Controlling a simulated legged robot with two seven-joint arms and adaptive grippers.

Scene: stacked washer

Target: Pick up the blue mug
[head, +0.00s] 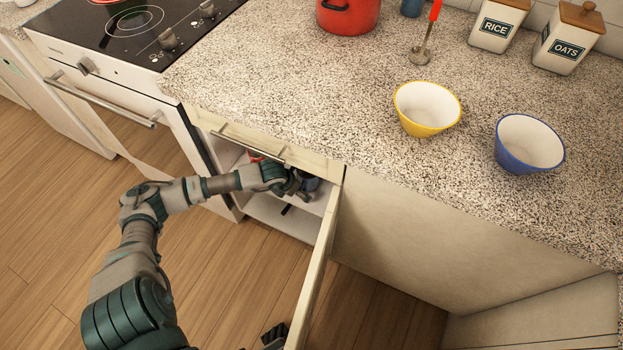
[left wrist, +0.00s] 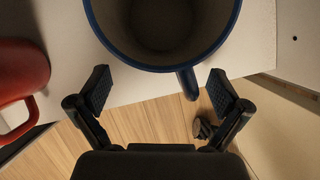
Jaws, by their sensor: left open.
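The blue mug (left wrist: 165,28) stands upright on a white cabinet shelf in the left wrist view, its rim cut by the top edge. Its handle (left wrist: 188,82) points towards me. My left gripper (left wrist: 160,88) is open, with one finger on each side of the handle and nothing held. In the head view my left gripper (head: 292,190) reaches into the open cabinet, and the mug (head: 311,183) is mostly hidden by it. A dark ridged part of mine, seemingly the right gripper (head: 274,335), shows at the bottom edge, mostly cut off.
A red mug (left wrist: 20,80) stands left of the blue mug on the shelf (left wrist: 62,18). The open cabinet door (head: 318,265) stands right of my arm, with a drawer front (head: 265,145) above the opening. A yellow bowl (head: 427,108) and a blue bowl (head: 528,145) are on the counter.

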